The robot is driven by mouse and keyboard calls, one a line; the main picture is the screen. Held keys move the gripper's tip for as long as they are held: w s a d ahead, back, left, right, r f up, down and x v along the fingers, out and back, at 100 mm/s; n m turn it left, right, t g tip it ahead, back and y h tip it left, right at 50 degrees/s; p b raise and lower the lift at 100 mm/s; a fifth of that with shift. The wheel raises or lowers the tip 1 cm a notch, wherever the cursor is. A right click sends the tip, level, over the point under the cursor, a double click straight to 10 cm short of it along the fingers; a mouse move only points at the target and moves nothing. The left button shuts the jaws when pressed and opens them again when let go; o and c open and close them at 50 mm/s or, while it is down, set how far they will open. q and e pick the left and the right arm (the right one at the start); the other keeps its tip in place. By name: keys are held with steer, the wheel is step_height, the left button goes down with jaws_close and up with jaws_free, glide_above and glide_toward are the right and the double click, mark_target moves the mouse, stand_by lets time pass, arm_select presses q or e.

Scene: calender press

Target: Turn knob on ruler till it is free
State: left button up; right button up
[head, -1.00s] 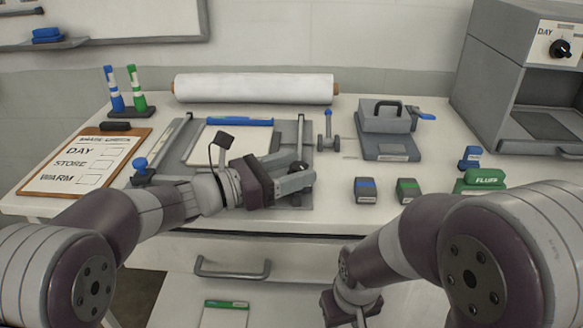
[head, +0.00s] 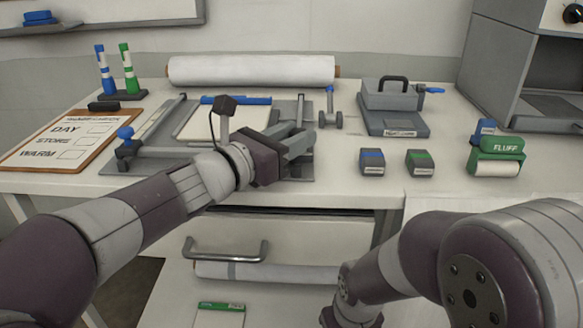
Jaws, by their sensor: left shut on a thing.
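The ruler assembly is a grey flat frame (head: 146,168) with side rails and a blue-edged bar (head: 236,100) across a pale sheet (head: 208,123). A blue knob (head: 125,133) stands upright on a dark mount at its left end. My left gripper (head: 303,144) reaches over the frame's right side, by the right rail. Its fingers are shut on a small part there, apparently the right-hand knob, which the fingers mostly hide. My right gripper (head: 350,316) is low at the bottom edge, cut off by the picture, and its fingers are not clear.
A white roll (head: 250,71) lies at the back. A clipboard (head: 88,138), markers, a small blue-handled roller (head: 330,115) and a grey press (head: 395,118) surround the frame. Two small blocks (head: 372,162) and a green FLUFF roller (head: 497,150) stand right. A drawer handle (head: 225,250) juts out below.

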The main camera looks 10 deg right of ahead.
arm_select(q)
steer(key=n+t+y+b, duration=0.1)
steer(key=t+y+b, duration=0.1)
steer(key=b, duration=0.2)
steer(key=n+t+y+b, duration=0.2)
steer(key=b, duration=0.2)
steer(key=f+n+t+y+b, duration=0.1)
steer(key=n+y+b, duration=0.1)
steer(key=b, duration=0.2)
steer(key=shift+s+d+t, duration=0.35)
steer(key=shift+d+t, duration=0.05)
steer(key=shift+r+n+t+y+b, duration=0.15)
steer(key=shift+n+t+y+b, duration=0.15)
steer(key=shift+n+y+b, duration=0.3)
steer(key=shift+d+r+n+t+y, duration=0.15)
steer(key=shift+n+t+y, duration=0.1)
steer(key=shift+n+y, duration=0.25)
steer(key=shift+r+n+t+y, duration=0.15)
steer(key=shift+n+t+y, duration=0.15)
steer(key=shift+y, duration=0.3)
steer(key=shift+r+n+t+y, duration=0.1)
steer(key=shift+n+t+y, duration=0.15)
steer(key=shift+n+y, duration=0.75)
steer(key=shift+d+y+p, duration=0.1)
steer(key=shift+y+p, duration=0.25)
steer(key=shift+y, duration=0.35)
steer(key=shift+n+y, duration=0.4)
steer(key=shift+y, duration=0.1)
steer(key=o, duration=1)
steer(key=shift+o, duration=0.2)
